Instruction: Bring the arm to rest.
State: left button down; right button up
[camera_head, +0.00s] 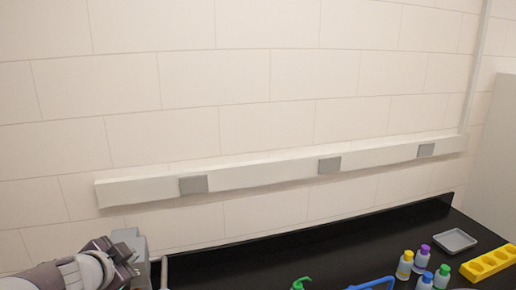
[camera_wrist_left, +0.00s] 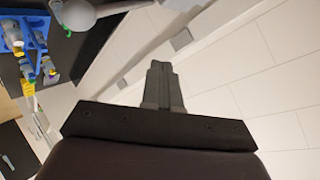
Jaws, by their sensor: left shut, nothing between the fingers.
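My left gripper (camera_head: 133,243) is at the lower left of the head view, raised in front of the tiled wall, with my arm coming in from the left edge. In the left wrist view its fingers (camera_wrist_left: 161,82) are together, with nothing between them. It is apart from the bottles and the other things on the bench. My right gripper is in neither view.
A black bench (camera_head: 330,250) runs along the wall. At its right stand several small bottles (camera_head: 404,264) with coloured caps, a grey tray (camera_head: 455,240) and a yellow rack (camera_head: 490,262). A blue thing (camera_head: 372,284) shows at the bottom edge. A white trunking (camera_head: 260,173) crosses the wall.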

pick_arm(q)
jog(key=s+a+f+n+g+y+b, duration=0.1)
jog(key=s+f+n+g+y+b, duration=0.15)
jog(key=f, duration=0.55)
jog(key=s+a+f+n+g+y+b, duration=0.1)
jog(key=s+f+n+g+b, duration=0.15)
jog(key=f, duration=0.65)
jog(key=s+d+f+n+g+h+b, duration=0.1)
jog(key=s+d+f+b, duration=0.4)
jog(key=f, duration=0.5)
jog(key=s+d+f+n+g+h+b, duration=0.2)
jog(key=s+d+f+n+g+b, duration=0.1)
jog(key=f, duration=0.7)
jog(key=s+d+g+b, duration=0.1)
jog(key=s+d+b, duration=0.1)
jog(key=s+b, duration=0.1)
jog(key=shift+s, duration=0.15)
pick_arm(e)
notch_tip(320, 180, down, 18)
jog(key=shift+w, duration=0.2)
pick_arm(q)
jog(key=shift+d, duration=0.1)
